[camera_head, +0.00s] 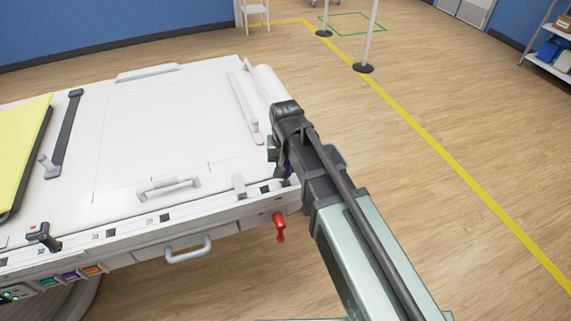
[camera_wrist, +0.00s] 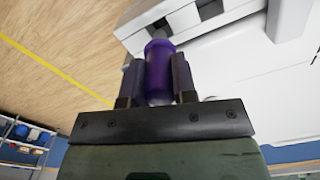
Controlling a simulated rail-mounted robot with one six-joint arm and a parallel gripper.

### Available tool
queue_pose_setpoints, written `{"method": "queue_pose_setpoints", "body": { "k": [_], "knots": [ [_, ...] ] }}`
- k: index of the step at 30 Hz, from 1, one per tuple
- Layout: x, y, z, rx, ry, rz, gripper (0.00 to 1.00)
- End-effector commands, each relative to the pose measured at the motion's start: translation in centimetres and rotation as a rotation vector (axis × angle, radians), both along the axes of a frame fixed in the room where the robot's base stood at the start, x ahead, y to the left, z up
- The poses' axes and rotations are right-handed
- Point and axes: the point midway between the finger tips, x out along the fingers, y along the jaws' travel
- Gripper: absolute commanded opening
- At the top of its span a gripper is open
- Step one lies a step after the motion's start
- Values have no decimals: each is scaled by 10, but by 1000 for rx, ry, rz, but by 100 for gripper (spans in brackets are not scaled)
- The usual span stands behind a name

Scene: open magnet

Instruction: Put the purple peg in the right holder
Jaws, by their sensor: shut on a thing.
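The purple peg (camera_wrist: 159,72) is between the two dark fingers of my gripper (camera_wrist: 158,85) in the wrist view. Its grey tip points away from the gripper toward the front edge of the white table. In the camera_head view only a sliver of the peg (camera_head: 288,172) shows beside my dark wrist, and the fingers are mostly hidden. Small dark square openings line the table's front rail; the rightmost visible one (camera_head: 265,189) is just left of my gripper. Dark openings (camera_wrist: 208,9) also show near the peg tip. Whether the tip is inside one cannot be told.
The white table (camera_head: 150,120) carries low handles and a grey upright block (camera_head: 239,185) near the front right corner. A red lever (camera_head: 279,226) hangs from its front. A yellow pad (camera_head: 22,140) lies at the left. Open wooden floor is to the right.

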Motion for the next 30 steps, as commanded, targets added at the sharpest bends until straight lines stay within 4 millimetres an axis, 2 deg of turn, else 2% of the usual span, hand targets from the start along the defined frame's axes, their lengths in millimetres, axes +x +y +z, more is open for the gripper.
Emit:
{"method": "queue_pose_setpoints", "body": {
  "k": [30],
  "knots": [
    [0,0,-27,0,0,0,3]
  ]
}}
